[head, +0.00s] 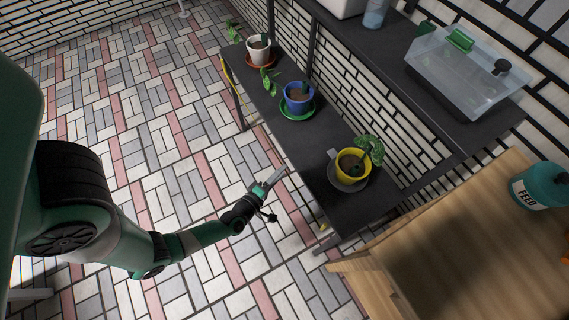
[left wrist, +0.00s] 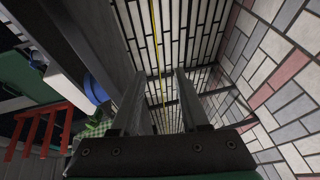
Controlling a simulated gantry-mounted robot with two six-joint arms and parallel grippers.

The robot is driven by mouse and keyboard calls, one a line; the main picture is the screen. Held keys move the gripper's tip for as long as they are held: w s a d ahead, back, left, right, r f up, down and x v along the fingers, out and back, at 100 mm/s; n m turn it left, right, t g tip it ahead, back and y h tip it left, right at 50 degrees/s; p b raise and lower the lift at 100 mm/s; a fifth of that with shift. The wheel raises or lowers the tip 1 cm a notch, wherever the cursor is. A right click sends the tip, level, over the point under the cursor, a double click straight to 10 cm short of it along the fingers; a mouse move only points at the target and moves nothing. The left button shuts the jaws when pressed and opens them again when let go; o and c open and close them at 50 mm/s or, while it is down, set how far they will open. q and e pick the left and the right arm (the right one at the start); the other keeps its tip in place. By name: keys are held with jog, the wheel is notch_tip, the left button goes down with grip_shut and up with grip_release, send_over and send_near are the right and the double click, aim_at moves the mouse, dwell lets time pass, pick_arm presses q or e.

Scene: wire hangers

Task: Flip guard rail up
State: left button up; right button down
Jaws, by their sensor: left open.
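A thin yellow rail (head: 228,78), which looks like the guard rail, shows at the far end of the low black bench (head: 316,157). In the left wrist view a thin yellow bar (left wrist: 154,40) runs lengthwise between my fingers' directions, in front of the brick wall. My left gripper (head: 279,176) is beside the bench's front edge, open and empty. Its two fingers (left wrist: 161,78) stand apart, and I cannot tell whether they touch the bar. My right gripper is not in view.
A white pot (head: 258,50), a blue pot (head: 298,98) and a yellow pot (head: 351,166) with plants stand on the bench. A clear box (head: 461,75) sits on the higher shelf. A wooden table (head: 470,250) is at right. The tiled floor left of the bench is free.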

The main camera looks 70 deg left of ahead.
pick_arm(q)
jog(key=shift+b+x, duration=0.3)
jog(key=shift+x, duration=1.2)
jog(key=shift+c, duration=0.2)
grip_shut()
